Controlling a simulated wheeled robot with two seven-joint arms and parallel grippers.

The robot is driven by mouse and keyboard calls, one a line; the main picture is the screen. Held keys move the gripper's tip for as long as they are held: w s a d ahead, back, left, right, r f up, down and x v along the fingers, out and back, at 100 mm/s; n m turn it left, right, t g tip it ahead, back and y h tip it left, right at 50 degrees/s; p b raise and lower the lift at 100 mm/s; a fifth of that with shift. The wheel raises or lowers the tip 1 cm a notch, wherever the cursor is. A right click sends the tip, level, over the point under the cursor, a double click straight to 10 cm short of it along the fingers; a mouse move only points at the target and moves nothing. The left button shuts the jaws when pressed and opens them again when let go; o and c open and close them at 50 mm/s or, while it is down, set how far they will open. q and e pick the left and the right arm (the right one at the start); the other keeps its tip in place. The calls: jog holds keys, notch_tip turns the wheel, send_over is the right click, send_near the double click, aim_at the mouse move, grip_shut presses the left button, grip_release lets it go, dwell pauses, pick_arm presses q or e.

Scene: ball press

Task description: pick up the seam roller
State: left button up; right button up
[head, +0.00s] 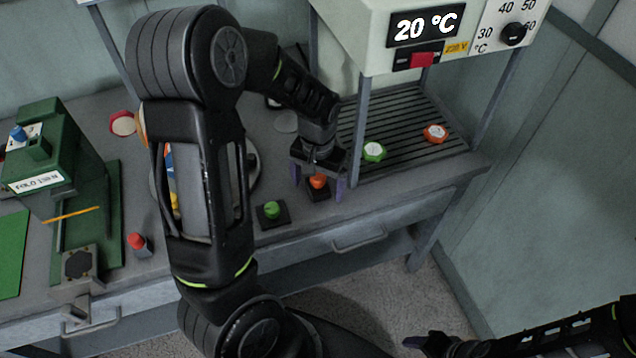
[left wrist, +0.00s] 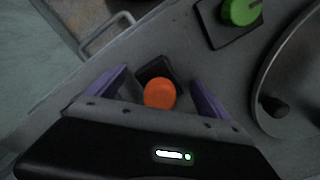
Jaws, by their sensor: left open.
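No part clearly shows itself as the seam roller; the thing at my left gripper is an orange-topped piece (head: 318,181) on a small dark base at the table's front. My left gripper (head: 318,186) points down over it, open, with one purple finger on each side. In the left wrist view the orange top (left wrist: 159,93) lies between the spread fingers of the left gripper (left wrist: 158,80), with gaps on both sides. My right gripper (head: 428,342) is at the bottom right, away from the table; its opening is unclear.
A green knob (head: 271,209) on a dark square stands just left. A heater box (head: 430,40) reading 20 °C stands over a slatted rack with green (head: 374,151) and orange-red (head: 435,133) discs. A green press (head: 50,160) and a red-topped piece (head: 138,243) are at left.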

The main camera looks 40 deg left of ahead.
aim_at(318, 175)
pick_arm(q)
jog(key=shift+c, duration=0.3)
jog(key=c, duration=1.8)
notch_tip(318, 175, up, 10)
jog(key=shift+r+b, duration=0.1)
jog(key=shift+b, duration=0.25)
